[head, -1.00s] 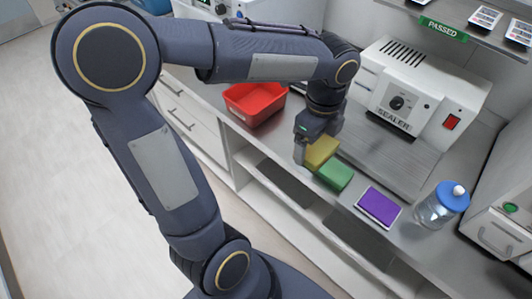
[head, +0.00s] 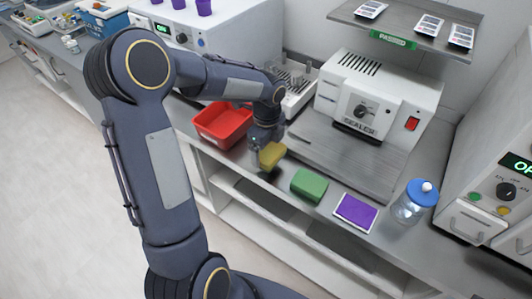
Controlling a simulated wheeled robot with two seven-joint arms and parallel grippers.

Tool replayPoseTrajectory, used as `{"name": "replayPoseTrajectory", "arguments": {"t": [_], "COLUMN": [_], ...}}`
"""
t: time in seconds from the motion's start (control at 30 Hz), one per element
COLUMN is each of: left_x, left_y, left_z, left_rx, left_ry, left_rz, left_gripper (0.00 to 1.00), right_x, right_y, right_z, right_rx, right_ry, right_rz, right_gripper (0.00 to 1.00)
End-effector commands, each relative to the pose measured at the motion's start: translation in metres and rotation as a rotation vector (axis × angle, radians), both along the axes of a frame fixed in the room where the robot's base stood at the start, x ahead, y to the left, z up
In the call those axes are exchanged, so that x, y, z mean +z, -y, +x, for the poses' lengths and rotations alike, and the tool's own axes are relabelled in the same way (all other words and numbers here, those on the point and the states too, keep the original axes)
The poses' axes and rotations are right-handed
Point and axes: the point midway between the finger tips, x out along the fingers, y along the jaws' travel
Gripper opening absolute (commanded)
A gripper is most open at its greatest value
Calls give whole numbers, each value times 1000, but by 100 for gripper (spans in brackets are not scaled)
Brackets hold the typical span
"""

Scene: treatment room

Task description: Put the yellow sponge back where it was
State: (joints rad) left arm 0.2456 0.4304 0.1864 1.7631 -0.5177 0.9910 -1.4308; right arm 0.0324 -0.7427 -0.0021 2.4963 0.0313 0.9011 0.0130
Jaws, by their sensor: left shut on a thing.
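The yellow sponge (head: 271,155) is in my left gripper (head: 262,150), near the front edge of the counter. The gripper is shut on it, but the fingers are mostly hidden by the wrist and the sponge. I cannot tell whether the sponge touches the counter. A green sponge (head: 309,185) lies on the counter to the right of the yellow one, with a gap between them. My right gripper is not in view.
A red bin (head: 222,126) stands just left of the gripper. A purple pad (head: 356,211) and a blue-lidded jar (head: 413,202) are on the right. The white sealer (head: 375,100) stands behind, with a metal plate (head: 340,156) before it. A rack (head: 296,88) is behind the bin.

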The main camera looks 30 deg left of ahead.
Motion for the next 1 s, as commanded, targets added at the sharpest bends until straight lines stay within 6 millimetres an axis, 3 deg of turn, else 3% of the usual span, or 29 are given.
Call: {"name": "replayPoseTrajectory", "arguments": {"t": [0.27, 0.67, 0.7, 0.77, 1.0], "left_x": [-36, -42, -42, -41, -41], "left_y": [-5, -5, -5, -5, -5], "left_z": [4, 4, 4, 4, 4], "left_rx": [-1, 0, 0, 0, 0], "left_ry": [-4, -1, -1, -1, -1], "left_rz": [0, 0, 0, 0, 0], "left_gripper": [67, 67, 86, 94, 94], "right_x": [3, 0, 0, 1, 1], "right_y": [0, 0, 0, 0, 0], "right_z": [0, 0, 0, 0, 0], "right_rx": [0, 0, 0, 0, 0], "right_ry": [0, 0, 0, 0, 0], "right_rz": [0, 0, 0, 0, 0], "right_gripper": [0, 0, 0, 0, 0]}}
